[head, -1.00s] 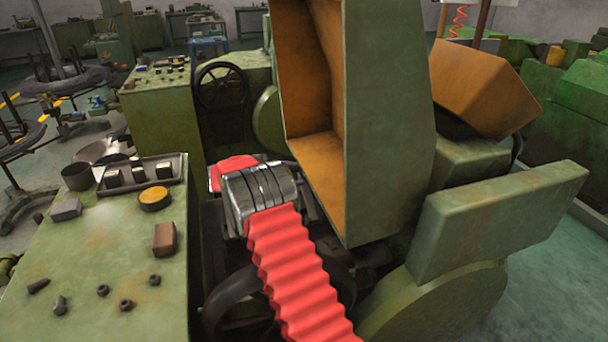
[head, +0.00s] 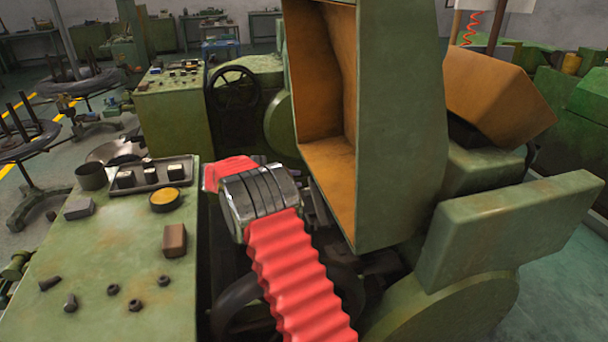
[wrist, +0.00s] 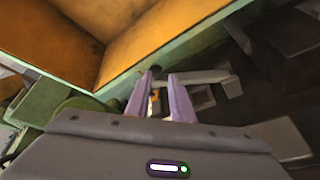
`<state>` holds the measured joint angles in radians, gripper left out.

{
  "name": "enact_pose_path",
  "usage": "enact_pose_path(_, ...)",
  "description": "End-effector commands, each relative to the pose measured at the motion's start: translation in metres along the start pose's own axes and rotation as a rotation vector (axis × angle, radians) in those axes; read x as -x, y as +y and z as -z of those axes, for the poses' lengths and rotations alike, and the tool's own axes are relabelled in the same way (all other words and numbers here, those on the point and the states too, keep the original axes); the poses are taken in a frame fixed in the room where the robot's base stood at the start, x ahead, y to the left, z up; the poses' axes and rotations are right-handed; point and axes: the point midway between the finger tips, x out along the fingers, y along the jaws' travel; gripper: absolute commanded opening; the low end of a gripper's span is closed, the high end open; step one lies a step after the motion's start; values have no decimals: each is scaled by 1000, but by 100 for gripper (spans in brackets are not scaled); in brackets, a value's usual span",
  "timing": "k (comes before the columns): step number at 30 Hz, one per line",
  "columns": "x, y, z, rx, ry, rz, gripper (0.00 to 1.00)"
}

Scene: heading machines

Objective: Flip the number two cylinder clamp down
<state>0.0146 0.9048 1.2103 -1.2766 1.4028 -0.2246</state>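My gripper (wrist: 161,88) shows in the wrist view with two pale purple fingers standing apart, nothing clearly held between them. Just beyond the fingertips is a pale grey lever-like part (wrist: 207,76) with a squarish opening below it. It may be a cylinder clamp, but I see no number on it and cannot tell its position. In the head view my red-sleeved arm reaches into the machine beside the raised green cover (head: 397,130), and my fingers are hidden there.
The cover's orange inside (wrist: 150,40) hangs close above my fingers in the wrist view. A green bench (head: 120,260) with loose nuts and a tray (head: 146,185) stands left of my arm. A black handwheel (head: 236,88) is behind. A green guard (head: 505,230) stands right.

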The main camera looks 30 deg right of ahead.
Motion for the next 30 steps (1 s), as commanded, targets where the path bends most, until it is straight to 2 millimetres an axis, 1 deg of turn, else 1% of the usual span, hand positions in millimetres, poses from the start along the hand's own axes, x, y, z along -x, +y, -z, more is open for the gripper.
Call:
enact_pose_path(1,-3,2,-5,-53,4,22,17)
enact_pose_path(6,-12,3,-19,-289,16,120,5)
enact_pose_path(9,-16,4,-28,-438,18,183,0)
enact_pose_path(19,-24,12,-52,-926,-6,388,0)
enact_pose_path(30,-23,27,-77,-1459,-92,627,0)
